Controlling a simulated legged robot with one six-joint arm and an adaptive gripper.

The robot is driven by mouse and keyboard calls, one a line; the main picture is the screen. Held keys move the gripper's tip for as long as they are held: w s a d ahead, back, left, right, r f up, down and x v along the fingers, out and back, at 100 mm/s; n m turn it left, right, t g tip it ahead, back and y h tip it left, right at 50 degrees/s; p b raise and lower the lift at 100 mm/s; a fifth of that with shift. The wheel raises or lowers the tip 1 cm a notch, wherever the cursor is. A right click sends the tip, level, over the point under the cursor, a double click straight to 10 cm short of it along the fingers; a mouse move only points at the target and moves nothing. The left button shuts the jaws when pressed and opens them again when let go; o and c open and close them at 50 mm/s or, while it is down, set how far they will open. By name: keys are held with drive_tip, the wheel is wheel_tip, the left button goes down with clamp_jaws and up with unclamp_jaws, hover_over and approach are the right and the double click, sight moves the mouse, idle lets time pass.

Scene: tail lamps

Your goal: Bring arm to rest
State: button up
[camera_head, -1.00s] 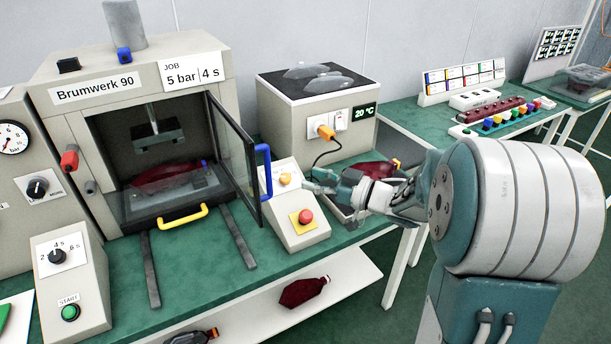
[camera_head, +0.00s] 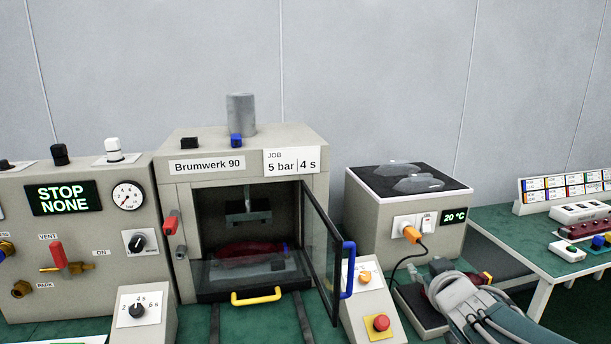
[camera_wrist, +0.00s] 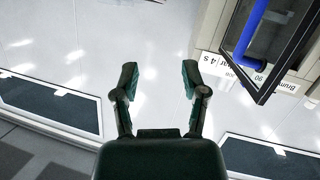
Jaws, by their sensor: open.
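My gripper (camera_wrist: 159,80) is open in the wrist view, its two dark fingers spread with nothing between them. Behind it are pale, glossy panels. The press (camera_wrist: 292,68) shows upside down at the upper right of the wrist view, with its blue door handle (camera_wrist: 252,28) apart from the fingers. In the head view my arm comes in at the lower right, beside the grey box with the 20 °C display (camera_head: 378,218). I cannot clearly make out the gripper there.
The Brumwerk 90 press (camera_head: 190,141) stands with its glass door (camera_head: 318,250) swung open, a dark red lamp (camera_head: 250,253) inside. A button panel (camera_head: 367,312) with a red button stands by the door. A control cabinet (camera_head: 90,277) reads STOP NONE. Another table (camera_head: 520,240) is at right.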

drive_tip(key=s+a+f+m+g, duration=0.1)
drive_tip(key=s+a+f+g, duration=0.1)
drive_tip(key=s, duration=0.5)
drive_tip(key=s+a+f+m+g, duration=0.1)
drive_tip(key=s+a+f+g, duration=0.1)
drive_tip(key=s, duration=0.6)
drive_tip(key=s+a+f+g, duration=0.2)
drive_tip(key=s+g, duration=0.3)
drive_tip(key=s, duration=0.3)
drive_tip(key=shift+s+a+f+m, duration=0.15)
drive_tip(key=shift+a+m, duration=0.25)
drive_tip(key=shift+a, duration=0.35)
